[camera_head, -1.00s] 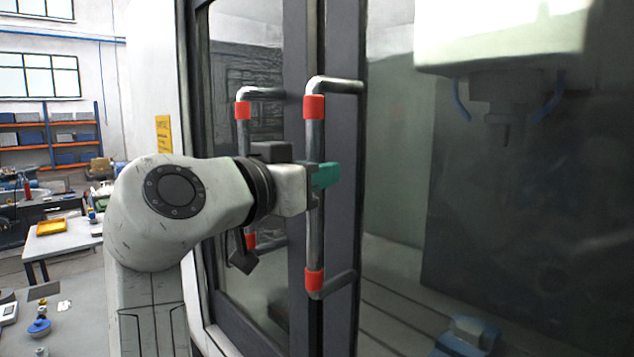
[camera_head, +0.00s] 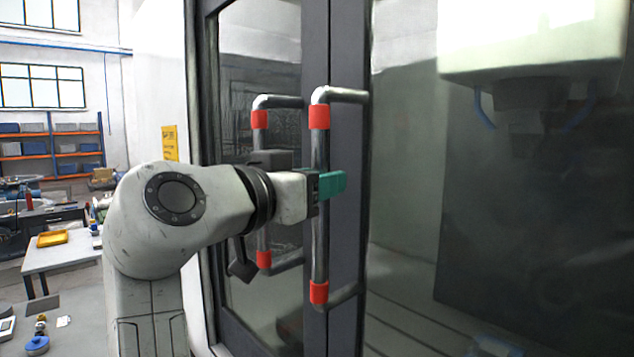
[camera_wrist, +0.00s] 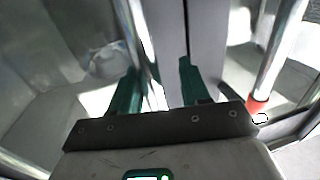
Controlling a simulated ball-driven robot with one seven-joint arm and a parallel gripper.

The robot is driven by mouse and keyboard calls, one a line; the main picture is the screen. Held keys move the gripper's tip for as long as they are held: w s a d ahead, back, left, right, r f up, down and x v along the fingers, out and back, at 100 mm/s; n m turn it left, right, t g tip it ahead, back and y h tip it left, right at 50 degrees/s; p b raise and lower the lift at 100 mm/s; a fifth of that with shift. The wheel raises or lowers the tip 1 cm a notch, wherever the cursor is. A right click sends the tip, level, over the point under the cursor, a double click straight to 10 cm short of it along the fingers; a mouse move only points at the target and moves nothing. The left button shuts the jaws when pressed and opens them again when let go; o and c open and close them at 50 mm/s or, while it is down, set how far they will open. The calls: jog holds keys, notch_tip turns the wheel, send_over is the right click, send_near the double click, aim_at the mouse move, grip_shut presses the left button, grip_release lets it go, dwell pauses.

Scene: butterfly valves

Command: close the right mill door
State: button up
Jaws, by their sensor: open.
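The right mill door (camera_head: 349,150) is a dark-framed glass door with a vertical metal handle (camera_head: 320,210) banded red at both ends. Its frame edge stands beside the left door's (camera_head: 315,50), with only a thin dark seam visible between them. My gripper (camera_head: 326,187) is at the middle of the right handle. In the wrist view my gripper (camera_wrist: 158,88) has its green fingers apart, and the handle bar (camera_wrist: 138,40) runs between them, near the left finger. I cannot tell whether a finger touches the bar.
The left door's handle (camera_head: 261,205), also red-banded, stands close beside my wrist; it shows at right in the wrist view (camera_wrist: 277,55). The machine's spindle head (camera_head: 530,50) is behind the right glass. A work table (camera_head: 62,257) and shelves (camera_head: 50,148) stand far left.

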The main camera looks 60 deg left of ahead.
jog(key=b+v, duration=0.3)
jog(key=v, duration=0.7)
jog(key=shift+s+d, duration=0.2)
jog(key=shift+s, duration=0.15)
dwell(0.4)
